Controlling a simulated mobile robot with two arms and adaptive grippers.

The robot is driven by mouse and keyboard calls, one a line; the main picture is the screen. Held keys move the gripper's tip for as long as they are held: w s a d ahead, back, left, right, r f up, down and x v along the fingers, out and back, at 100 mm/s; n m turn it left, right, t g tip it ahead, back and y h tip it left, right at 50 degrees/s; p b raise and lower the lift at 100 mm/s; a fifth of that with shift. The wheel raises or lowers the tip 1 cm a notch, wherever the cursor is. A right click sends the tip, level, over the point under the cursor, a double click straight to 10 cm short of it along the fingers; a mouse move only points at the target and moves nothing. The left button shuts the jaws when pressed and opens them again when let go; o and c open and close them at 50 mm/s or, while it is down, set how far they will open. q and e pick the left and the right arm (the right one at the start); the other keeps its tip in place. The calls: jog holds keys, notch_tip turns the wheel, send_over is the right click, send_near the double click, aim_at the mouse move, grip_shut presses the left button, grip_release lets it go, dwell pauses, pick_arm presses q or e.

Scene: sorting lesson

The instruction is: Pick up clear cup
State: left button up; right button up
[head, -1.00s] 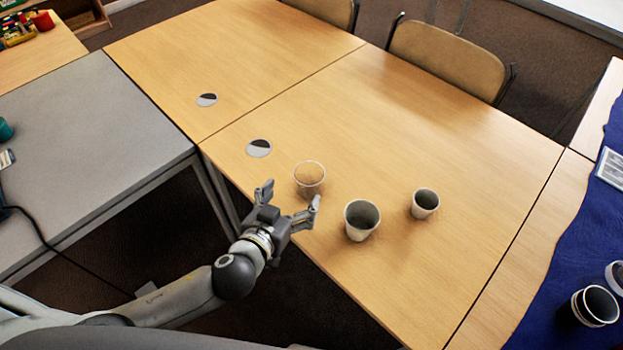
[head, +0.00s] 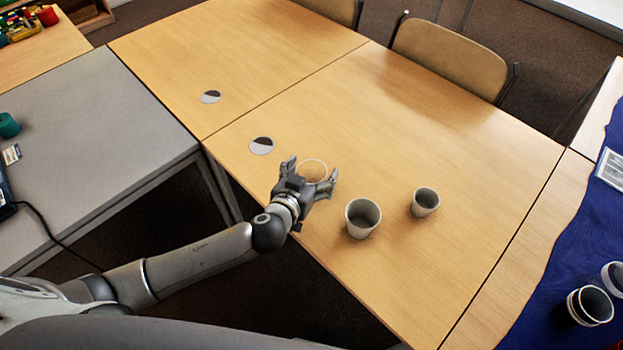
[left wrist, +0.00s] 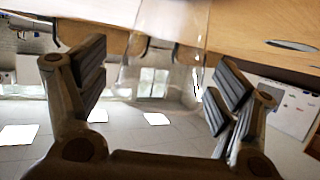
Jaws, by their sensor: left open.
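The clear cup (head: 313,168) stands near the front edge of the wooden table (head: 440,150) in the head view. My left gripper (head: 312,174) is open at the cup, with one finger on each side of it, and hides the cup's lower part. In the left wrist view the transparent cup (left wrist: 165,65) shows between the two open fingers of the gripper (left wrist: 155,90). I cannot tell whether either finger touches it. My right gripper is not in view.
A larger white cup (head: 361,218) and a smaller white cup (head: 425,202) stand to the right on the same table. A grey table (head: 90,150) is at left. The tabletop behind the cups is clear.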

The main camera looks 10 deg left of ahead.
pick_arm(q)
jog(key=shift+c, duration=0.3)
jog(key=c, duration=0.7)
jog(key=shift+r, duration=0.1)
